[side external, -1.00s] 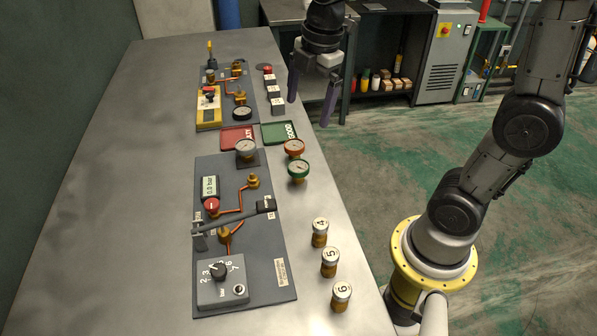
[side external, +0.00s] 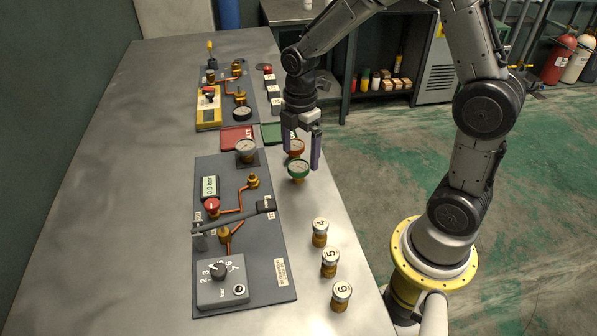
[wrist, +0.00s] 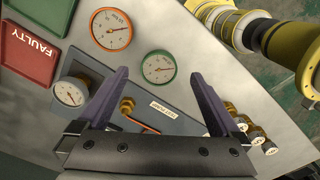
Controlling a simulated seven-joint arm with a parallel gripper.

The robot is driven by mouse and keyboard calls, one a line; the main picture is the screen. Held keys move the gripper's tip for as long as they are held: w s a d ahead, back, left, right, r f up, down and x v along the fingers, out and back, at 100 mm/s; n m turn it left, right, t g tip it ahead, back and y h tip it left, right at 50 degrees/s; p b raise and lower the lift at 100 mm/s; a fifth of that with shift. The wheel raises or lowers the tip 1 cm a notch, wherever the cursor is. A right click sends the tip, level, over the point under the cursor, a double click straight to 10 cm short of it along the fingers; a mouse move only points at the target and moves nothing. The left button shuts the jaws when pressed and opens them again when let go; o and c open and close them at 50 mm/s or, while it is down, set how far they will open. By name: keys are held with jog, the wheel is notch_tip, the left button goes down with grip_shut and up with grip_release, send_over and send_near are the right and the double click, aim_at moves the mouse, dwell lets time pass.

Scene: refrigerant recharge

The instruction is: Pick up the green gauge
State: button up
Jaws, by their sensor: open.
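The green gauge (side external: 298,169) stands on the metal table, with a green rim, white dial and brass base. It also shows in the wrist view (wrist: 159,67), ahead of and between the finger lines. The orange gauge (side external: 295,147) stands just behind it and shows in the wrist view (wrist: 112,29). My gripper (side external: 303,165) is open and empty, fingers pointing down. In the side view its fingers hang around the two gauges, and one partly covers the orange gauge. In the wrist view the fingers (wrist: 155,75) show no contact with the green gauge.
Red faulty tray (side external: 237,138) and green tray (side external: 271,133) lie behind the gauges. A grey panel (side external: 270,240) with a white gauge (side external: 246,149), brass fittings and a lever lies left. Numbered cylinders (side external: 329,262) stand near the table's right edge. Bare table (side external: 110,200) is at left.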

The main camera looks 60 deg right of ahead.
aim_at(299, 165)
notch_tip(299, 165, down, 5)
jog(key=shift+a+f, duration=0.1)
dwell(0.3)
jog(key=shift+w, duration=0.1)
jog(key=c, duration=1.4)
